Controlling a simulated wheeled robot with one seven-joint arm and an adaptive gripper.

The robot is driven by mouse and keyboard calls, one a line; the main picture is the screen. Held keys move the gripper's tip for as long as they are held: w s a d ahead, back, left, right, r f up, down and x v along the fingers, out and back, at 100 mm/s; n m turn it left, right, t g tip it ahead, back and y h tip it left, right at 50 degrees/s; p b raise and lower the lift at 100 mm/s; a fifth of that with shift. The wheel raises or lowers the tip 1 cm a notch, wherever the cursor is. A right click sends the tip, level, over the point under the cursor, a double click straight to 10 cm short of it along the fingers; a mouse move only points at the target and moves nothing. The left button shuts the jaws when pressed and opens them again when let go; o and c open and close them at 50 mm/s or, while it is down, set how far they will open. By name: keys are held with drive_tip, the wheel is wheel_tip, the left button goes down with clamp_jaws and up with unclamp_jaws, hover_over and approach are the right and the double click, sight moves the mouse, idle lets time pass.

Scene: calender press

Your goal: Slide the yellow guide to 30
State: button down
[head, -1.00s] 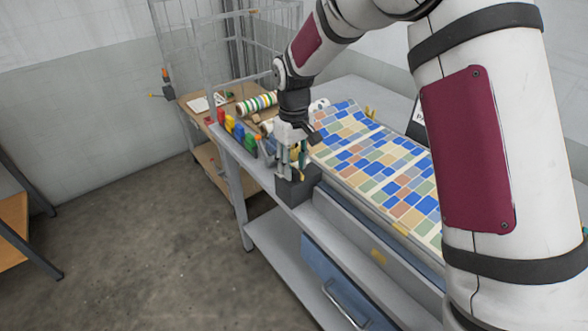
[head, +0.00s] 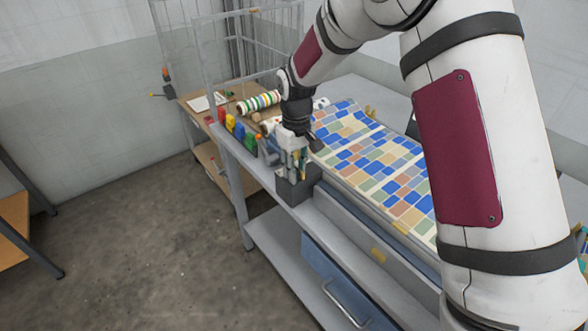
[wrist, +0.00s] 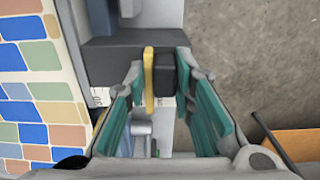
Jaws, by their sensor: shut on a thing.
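My gripper (wrist: 160,72) points down at the near edge of the press table. In the wrist view its teal-padded fingers stand on both sides of a thin yellow guide (wrist: 148,85) and a dark block beside it (wrist: 166,72). It is shut on the yellow guide, with the dark block also between the fingertips. In the head view my gripper (head: 296,158) is over a dark grey housing (head: 290,190), and the guide is mostly hidden by the fingers. A white scale strip (wrist: 101,96) shows partly behind the left finger; its figures are too small to read.
A sheet with coloured blocks (head: 375,165) covers the press bed right of the gripper. Several coloured bins (head: 238,132) and a striped roll (head: 258,102) are farther back. A blue drawer (head: 340,290) is below. Open floor (head: 140,240) is to the left.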

sight(318, 165)
drive_tip(key=w+d+b, duration=0.1)
drive_tip(key=d, duration=0.1)
drive_tip(key=w+d, duration=0.2)
drive_tip(key=w+d+b, duration=0.1)
drive_tip(key=d, duration=0.1)
drive_tip(key=shift+w+f+b, duration=0.1)
drive_tip(key=shift+w+b, duration=0.05)
drive_tip(key=shift+b, duration=0.15)
drive_tip(key=shift+d, duration=0.25)
drive_tip(key=c, duration=1.5)
unclamp_jaws()
wheel_tip(318, 165, up, 12)
drive_tip(key=shift+r, duration=0.1)
